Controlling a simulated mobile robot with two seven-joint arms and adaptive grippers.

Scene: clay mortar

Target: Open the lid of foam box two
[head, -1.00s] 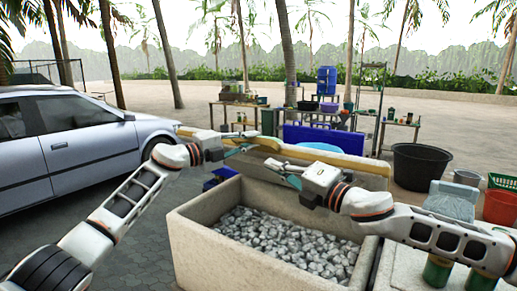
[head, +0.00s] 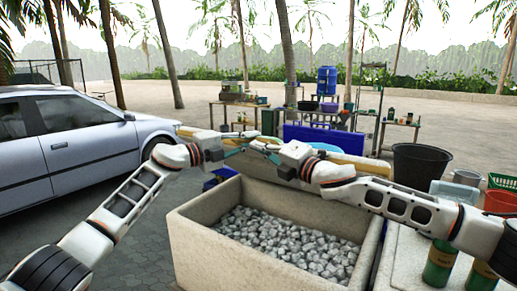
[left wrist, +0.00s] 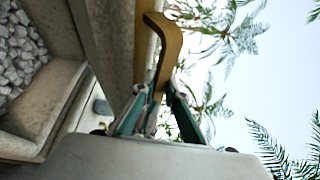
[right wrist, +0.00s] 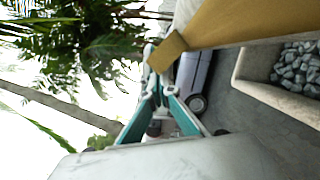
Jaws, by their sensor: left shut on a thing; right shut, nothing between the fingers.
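A large pale box (head: 192,222) filled with grey stones (head: 285,243) stands open in the middle of the head view. A grey slab with a tan edge (head: 370,164), apparently its lid, stands raised along the box's far side. My left gripper (head: 238,149) is shut on this edge near its left part; the tan edge (left wrist: 166,48) rises between its teal fingers in the left wrist view. My right gripper (head: 264,147) is shut and empty, close beside the left one. In the right wrist view its fingertips are near the tan edge's end (right wrist: 168,52); contact is unclear.
A white surface with green cans (head: 440,262) stands at the right. A silver car (head: 70,145) is at the left. Behind are tables with tools, a blue panel (head: 310,135) and a black tub (head: 418,165). Paved ground at front left is clear.

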